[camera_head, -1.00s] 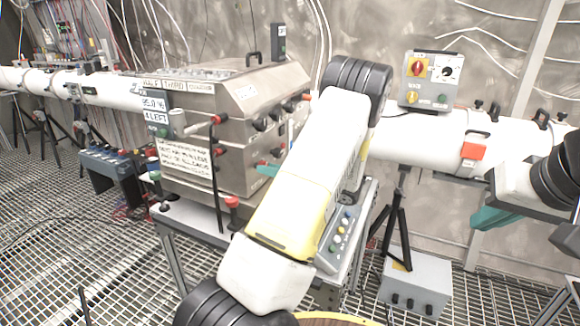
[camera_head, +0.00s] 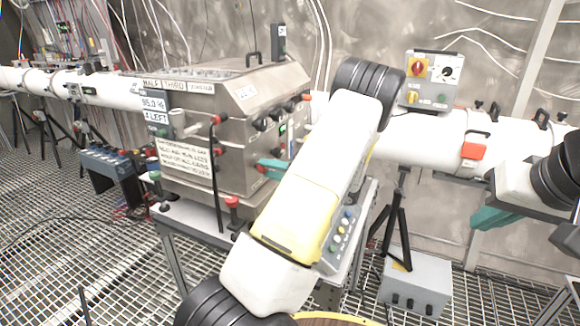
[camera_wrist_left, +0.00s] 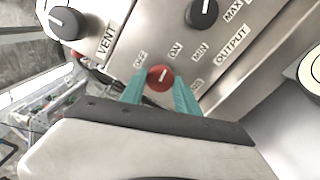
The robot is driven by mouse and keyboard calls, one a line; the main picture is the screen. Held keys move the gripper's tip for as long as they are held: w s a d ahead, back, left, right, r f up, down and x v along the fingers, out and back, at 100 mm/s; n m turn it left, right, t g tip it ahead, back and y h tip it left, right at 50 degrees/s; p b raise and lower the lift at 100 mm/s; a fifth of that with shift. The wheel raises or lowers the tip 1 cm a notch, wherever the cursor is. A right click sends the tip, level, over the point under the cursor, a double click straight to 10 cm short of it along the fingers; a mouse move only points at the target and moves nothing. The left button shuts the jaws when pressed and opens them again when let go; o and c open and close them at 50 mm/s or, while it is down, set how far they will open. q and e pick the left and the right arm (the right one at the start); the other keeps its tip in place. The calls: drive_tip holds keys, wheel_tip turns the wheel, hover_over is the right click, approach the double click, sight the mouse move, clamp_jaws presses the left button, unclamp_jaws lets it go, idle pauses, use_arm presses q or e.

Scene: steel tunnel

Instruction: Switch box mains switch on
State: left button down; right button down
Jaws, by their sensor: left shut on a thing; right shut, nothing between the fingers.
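The steel switch box (camera_head: 200,135) stands on a bench left of centre in the head view. In the left wrist view its panel (camera_wrist_left: 140,30) carries a red knob (camera_wrist_left: 160,77), with OFF at its upper left and ON at its upper right. The knob's white mark points up and slightly right, towards the ON side. My left gripper (camera_head: 270,165) is at the box's right face. Its teal fingers (camera_wrist_left: 160,92) are shut on the red knob, one on each side. My right gripper (camera_head: 492,218) is shut and empty at the far right, away from the box.
Black knobs marked VENT (camera_wrist_left: 66,22) and OUTPUT (camera_wrist_left: 202,12) sit close to the red knob. A white pipe (camera_head: 430,138) runs behind, with a grey control box (camera_head: 428,80) on top. My left forearm hides part of the box's right side.

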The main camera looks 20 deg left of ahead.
use_arm(q)
drive_tip(key=shift+m, duration=0.9)
drive_tip(key=c, duration=0.9)
unclamp_jaws()
drive_tip(key=d, duration=0.7)
drive_tip(key=shift+s+d, duration=0.25)
drive_tip(key=shift+d, duration=0.15)
